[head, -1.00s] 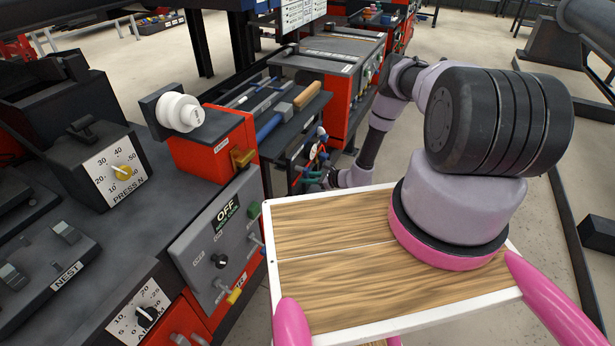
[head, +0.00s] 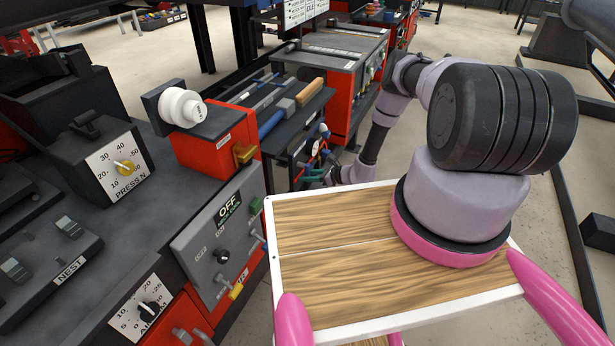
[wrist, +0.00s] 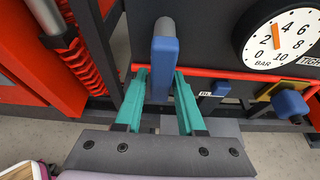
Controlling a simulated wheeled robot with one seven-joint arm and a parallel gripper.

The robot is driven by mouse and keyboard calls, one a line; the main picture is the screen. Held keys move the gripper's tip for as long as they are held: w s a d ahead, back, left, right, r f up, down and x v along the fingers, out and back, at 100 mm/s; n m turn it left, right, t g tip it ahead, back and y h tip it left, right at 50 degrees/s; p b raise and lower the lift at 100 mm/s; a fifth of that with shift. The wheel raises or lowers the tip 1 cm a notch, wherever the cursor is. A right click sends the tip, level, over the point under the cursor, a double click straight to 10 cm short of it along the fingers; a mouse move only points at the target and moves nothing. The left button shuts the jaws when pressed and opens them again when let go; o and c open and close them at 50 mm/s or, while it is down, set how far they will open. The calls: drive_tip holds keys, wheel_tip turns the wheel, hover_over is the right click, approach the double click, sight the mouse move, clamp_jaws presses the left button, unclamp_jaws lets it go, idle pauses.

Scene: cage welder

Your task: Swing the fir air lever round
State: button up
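A blue lever handle (wrist: 165,62) on a grey stem stands out from the dark panel in the wrist view. The two teal fingers of my gripper (wrist: 161,78) stand on either side of it, with a small gap visible at each side. The handle reaches in between the fingers, and I cannot see it being squeezed. I cannot read a label naming this lever. In the head view my gripper (head: 313,177) is small, at the side of the bench beyond the wooden-topped cart, and its grip is unclear there.
A round bar gauge (wrist: 283,40) sits right of the lever. A second blue handle (wrist: 292,103) on a brass fitting is below the gauge. A red coiled hose (wrist: 82,62) hangs at left. A red pipe runs behind the fingers. A hammer (head: 285,110) lies on the bench.

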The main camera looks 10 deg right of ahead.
drive_tip(key=shift+o, duration=0.6)
drive_tip(key=shift+d+r, duration=0.1)
drive_tip(key=shift+d, duration=0.1)
drive_tip(key=v, duration=1)
drive_tip(key=shift+s, duration=0.2)
drive_tip(key=shift+d, duration=0.2)
